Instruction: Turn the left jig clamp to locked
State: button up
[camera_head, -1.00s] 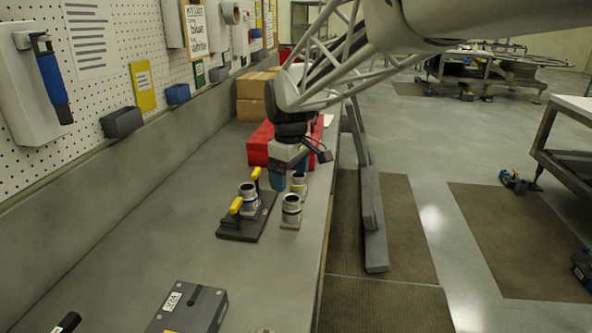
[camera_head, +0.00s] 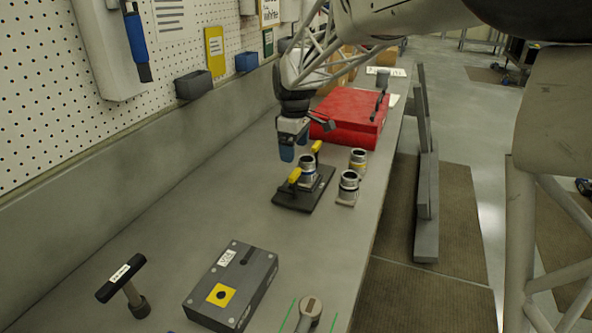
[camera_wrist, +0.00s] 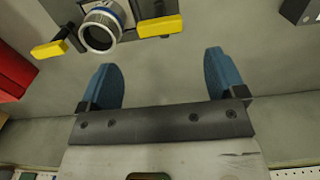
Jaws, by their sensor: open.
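A dark jig plate (camera_head: 291,200) lies on the bench. It carries a ringed metal cylinder (camera_head: 307,174) and two yellow-handled clamps. The near-left clamp (camera_head: 294,175) and the far clamp (camera_head: 316,147) stand on either side of the cylinder. In the wrist view the near-left clamp (camera_wrist: 160,26) is at top right and the far clamp (camera_wrist: 50,49) at left, with the cylinder (camera_wrist: 101,30) between them. My gripper (camera_head: 294,150) is open and empty, above the bench on the wall side of the jig. Its blue fingertips (camera_wrist: 162,75) are apart from both handles. I cannot tell either clamp's lock state.
Two more metal cylinders (camera_head: 348,187) stand right of the jig. A red box (camera_head: 350,112) lies behind. A grey box with a yellow square (camera_head: 232,284) and a black T-handle tool (camera_head: 128,284) are in front. The pegboard wall (camera_head: 50,110) bounds the left.

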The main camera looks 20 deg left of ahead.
aim_at(295, 173)
jog(key=shift+f, duration=0.1)
jog(key=shift+f, duration=3.8)
jog(key=c, duration=0.9)
